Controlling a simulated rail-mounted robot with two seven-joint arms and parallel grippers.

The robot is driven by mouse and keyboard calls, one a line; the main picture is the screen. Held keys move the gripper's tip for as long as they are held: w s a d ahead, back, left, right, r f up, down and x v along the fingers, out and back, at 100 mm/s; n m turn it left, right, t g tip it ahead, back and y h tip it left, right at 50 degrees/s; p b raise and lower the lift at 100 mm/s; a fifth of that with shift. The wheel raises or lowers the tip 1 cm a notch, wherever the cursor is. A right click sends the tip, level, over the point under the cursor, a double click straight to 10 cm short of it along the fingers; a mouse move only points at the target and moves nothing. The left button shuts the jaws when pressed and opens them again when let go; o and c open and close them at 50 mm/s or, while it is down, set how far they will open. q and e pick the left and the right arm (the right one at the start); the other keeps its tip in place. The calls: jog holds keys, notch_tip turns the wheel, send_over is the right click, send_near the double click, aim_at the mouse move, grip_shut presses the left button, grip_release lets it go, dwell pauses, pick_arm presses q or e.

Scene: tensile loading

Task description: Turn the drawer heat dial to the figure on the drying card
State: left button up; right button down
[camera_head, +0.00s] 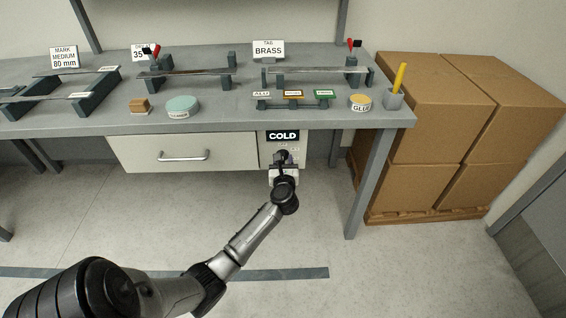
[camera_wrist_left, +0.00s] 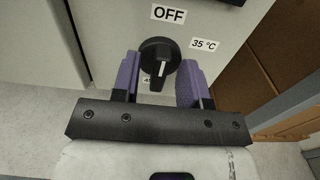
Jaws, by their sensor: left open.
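The heat dial (camera_wrist_left: 158,64) is a black round knob with a white pointer line, on the pale panel right of the drawer (camera_head: 190,153). In the left wrist view its pointer is toward the bottom of the picture, near a label partly hidden. Labels OFF (camera_wrist_left: 168,14) and 35 °C (camera_wrist_left: 205,44) show around it. My left gripper (camera_wrist_left: 158,78) is open, its purple fingers on either side of the dial; contact cannot be told. In the head view my left gripper (camera_head: 282,162) hides most of the dial.
A COLD display (camera_head: 283,135) sits above the dial. Cardboard boxes (camera_head: 440,110) stand right of the bench.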

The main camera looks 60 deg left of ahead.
pick_arm(q)
jog(key=shift+c, duration=0.4)
grip_shut()
jog(key=m+p, duration=1.1)
jog(key=shift+w+d+f+m+p, duration=0.1)
jog(key=shift+w+d+m+p, duration=0.05)
jog(key=shift+m+p, duration=0.25)
dwell(0.4)
